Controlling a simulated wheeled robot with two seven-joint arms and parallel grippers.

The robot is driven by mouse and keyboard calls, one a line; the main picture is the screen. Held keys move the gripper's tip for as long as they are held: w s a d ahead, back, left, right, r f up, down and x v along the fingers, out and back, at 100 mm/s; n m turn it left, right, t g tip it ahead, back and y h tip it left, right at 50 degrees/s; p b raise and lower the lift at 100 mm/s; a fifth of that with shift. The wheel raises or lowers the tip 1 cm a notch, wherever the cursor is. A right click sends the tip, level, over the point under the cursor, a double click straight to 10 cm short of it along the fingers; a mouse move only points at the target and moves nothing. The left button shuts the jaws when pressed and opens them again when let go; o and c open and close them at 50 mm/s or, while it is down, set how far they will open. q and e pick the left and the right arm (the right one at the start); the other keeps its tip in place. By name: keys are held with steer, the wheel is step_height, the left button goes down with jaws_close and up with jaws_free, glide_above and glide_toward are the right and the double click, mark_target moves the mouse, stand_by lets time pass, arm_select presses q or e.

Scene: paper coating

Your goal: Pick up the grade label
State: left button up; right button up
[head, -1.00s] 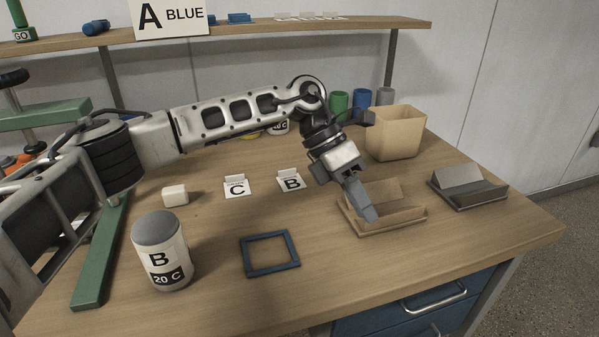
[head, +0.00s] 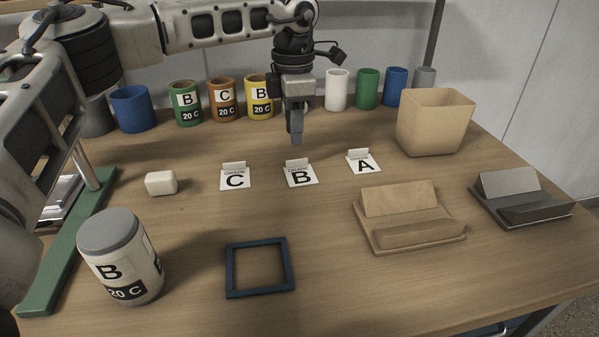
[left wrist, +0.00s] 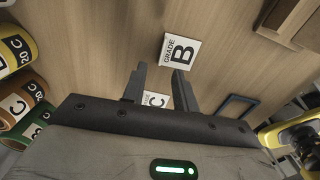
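Three white grade labels with raised tabs lie in a row on the table: label C (head: 235,177), label B (head: 301,174) and label A (head: 363,162). My left gripper (head: 296,138) points down above the table, just behind label B in the head view. In the left wrist view its two fingers (left wrist: 160,88) stand apart with nothing gripped. Label B (left wrist: 180,51) lies beyond the fingertips there, and label C (left wrist: 156,100) shows partly between the fingers, its lower part hidden. My right gripper is not in view.
A blue square frame (head: 258,292), a B 20 C can (head: 122,258) and a white block (head: 161,183) lie nearby. A brown holder (head: 437,238), a grey holder (head: 525,213) and a tan bin (head: 434,126) stand right. Several coloured cups line the back.

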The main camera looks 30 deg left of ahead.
mark_target(300, 172)
arm_select(q)
steer(key=shift+d+f, duration=0.15)
steer(key=shift+f, duration=1.4)
steer(key=shift+d+f, duration=0.1)
steer(key=shift+f, duration=1.45)
steer(key=shift+c, duration=0.3)
jaws_close()
